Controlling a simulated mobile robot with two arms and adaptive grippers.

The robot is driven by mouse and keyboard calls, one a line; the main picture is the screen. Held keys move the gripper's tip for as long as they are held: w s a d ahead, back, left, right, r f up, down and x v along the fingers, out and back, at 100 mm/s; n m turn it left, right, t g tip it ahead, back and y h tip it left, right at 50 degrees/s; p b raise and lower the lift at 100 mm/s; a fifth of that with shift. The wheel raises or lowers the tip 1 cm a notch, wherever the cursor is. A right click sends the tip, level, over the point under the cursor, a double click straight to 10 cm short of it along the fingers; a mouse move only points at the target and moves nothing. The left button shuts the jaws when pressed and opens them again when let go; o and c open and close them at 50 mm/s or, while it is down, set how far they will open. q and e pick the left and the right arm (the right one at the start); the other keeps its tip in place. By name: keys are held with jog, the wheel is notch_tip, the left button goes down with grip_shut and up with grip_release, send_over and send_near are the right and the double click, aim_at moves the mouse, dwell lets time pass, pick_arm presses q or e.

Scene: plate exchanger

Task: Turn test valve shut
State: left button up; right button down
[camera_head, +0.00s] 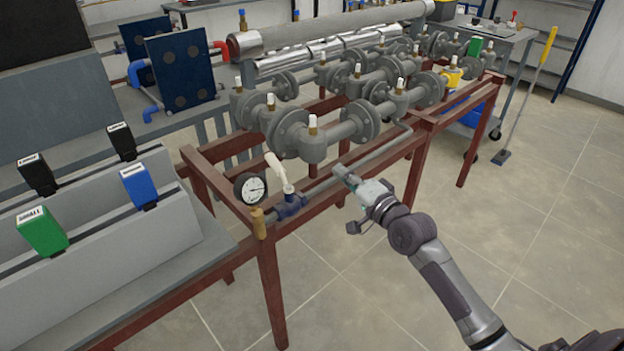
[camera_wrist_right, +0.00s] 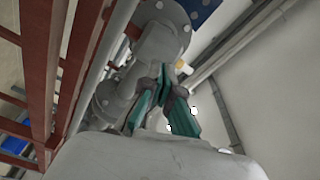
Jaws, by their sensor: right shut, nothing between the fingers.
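The test valve (camera_head: 289,207) has a blue body on a thin pipe at the near corner of the red frame. Its white lever (camera_head: 278,171) stands up, tilted to the left. A round pressure gauge (camera_head: 251,188) sits just left of it. My right gripper (camera_head: 343,174) is shut and empty, right of the valve and apart from it, by the front rail. In the right wrist view its teal fingers (camera_wrist_right: 164,88) are together, with grey pipework behind them. The lever cannot be made out there. My left gripper is not in view.
Grey flanged pipes with several white-topped small valves (camera_head: 312,125) fill the red frame (camera_head: 270,285). A brass fitting (camera_head: 258,223) ends the thin pipe. A grey bench (camera_head: 190,275) with black, blue and green handled blocks stands left. The floor in front is clear.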

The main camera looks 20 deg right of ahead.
aim_at(279, 171)
jog(key=w+a+m, duration=0.1)
jog(key=w+a, duration=0.1)
jog(key=w+a+y, duration=0.1)
jog(key=w+a, duration=0.1)
jog(key=w, duration=0.1)
jog(key=w+a+m+y+b, duration=0.1)
jog(key=w+a, duration=0.1)
jog(key=shift+w+r+m+g, duration=0.15)
jog(key=shift+w+m+g, duration=0.15)
jog(key=shift+g, duration=0.1)
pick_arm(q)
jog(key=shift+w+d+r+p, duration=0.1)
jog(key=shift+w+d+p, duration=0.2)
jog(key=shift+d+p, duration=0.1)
pick_arm(e)
jog(key=a, duration=0.4)
jog(key=shift+s, duration=0.15)
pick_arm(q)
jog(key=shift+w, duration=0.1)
